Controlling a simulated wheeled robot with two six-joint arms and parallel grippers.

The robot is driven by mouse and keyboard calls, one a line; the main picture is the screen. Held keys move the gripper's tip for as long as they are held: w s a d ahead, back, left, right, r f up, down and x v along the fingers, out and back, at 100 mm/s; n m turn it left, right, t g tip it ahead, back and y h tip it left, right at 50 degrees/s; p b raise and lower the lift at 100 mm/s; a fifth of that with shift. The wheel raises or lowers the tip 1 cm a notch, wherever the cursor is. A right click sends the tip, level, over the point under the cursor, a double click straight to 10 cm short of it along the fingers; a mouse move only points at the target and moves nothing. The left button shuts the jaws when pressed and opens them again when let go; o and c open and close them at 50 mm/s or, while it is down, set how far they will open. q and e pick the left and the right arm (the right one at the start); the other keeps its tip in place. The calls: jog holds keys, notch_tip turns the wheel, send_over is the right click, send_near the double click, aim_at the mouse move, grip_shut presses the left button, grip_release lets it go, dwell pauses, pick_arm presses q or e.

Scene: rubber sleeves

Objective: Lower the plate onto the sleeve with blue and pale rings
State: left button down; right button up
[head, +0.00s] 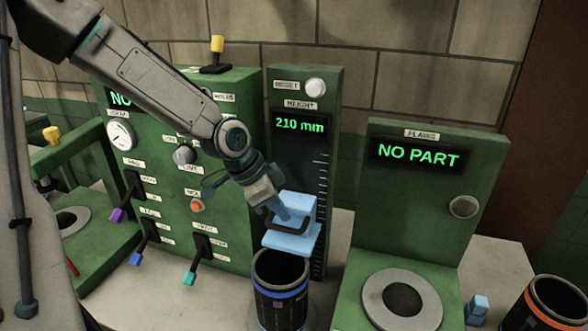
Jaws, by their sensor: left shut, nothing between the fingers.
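The sleeve with blue and pale rings (281,305) stands upright, dark and open-topped, at the foot of the height gauge (305,90). The light blue plate (292,240) is above the sleeve's rear rim, in front of the gauge's scale. A black handle is on the plate. I cannot tell whether the plate touches the rim. My left gripper (283,212) is shut at the plate's handle, with nothing held between its fingers. The gauge display reads 210 mm. My right gripper is out of view.
A green panel with levers (222,130) stands left of the gauge. A green flaws station (425,150) reading NO PART stands right, with a round grey seat (375,290). A sleeve with an orange ring (552,308) and a small light blue block (478,309) are at lower right.

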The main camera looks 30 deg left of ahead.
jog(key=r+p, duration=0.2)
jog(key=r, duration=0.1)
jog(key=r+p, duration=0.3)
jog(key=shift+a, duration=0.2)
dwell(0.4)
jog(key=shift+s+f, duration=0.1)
